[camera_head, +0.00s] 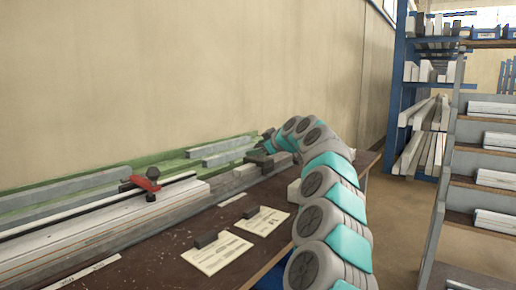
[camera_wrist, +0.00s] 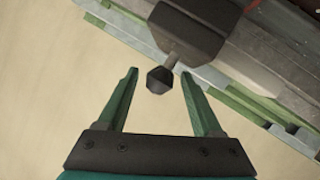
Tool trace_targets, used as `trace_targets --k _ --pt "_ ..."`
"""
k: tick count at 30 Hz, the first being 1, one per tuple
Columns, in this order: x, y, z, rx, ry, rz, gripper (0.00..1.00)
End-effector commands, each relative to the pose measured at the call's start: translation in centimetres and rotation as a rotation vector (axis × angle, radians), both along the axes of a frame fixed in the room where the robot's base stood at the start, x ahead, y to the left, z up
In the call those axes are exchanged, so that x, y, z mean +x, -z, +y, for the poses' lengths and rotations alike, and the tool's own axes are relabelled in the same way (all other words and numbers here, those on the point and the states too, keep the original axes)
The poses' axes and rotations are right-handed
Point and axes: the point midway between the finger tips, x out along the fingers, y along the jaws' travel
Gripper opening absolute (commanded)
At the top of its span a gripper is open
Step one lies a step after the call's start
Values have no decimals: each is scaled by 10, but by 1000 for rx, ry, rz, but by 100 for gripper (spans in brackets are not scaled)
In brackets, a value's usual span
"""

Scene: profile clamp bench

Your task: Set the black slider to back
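The black slider (camera_wrist: 190,28) shows in the wrist view as a dark block on a rail, with a short stem and a faceted black knob (camera_wrist: 160,80) sticking out toward me. My gripper (camera_wrist: 159,74) is open, with one green finger on each side of the knob. The knob sits between the fingertips, and gaps show on both sides. In the head view a dark block (camera_head: 262,158), seemingly the slider, sits on the bench at the far end of the rails. My gripper (camera_head: 268,140) is there, small and partly hidden by my arm.
A red clamp piece (camera_head: 146,182) with a black knob sits on the long rail at left. Two papers (camera_head: 218,254) with dark blocks on them lie on the brown bench top (camera_head: 160,262). A wall stands close behind the bench. Shelves (camera_head: 480,150) stand at right.

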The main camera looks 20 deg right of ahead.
Motion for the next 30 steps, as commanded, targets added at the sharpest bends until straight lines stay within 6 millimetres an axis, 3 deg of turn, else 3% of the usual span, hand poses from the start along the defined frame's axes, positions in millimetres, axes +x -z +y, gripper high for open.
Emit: trace_targets --k 14,30 --pt "-9 -2 -3 3 -1 1 68" --pt "-62 -23 -19 -1 0 0 68"
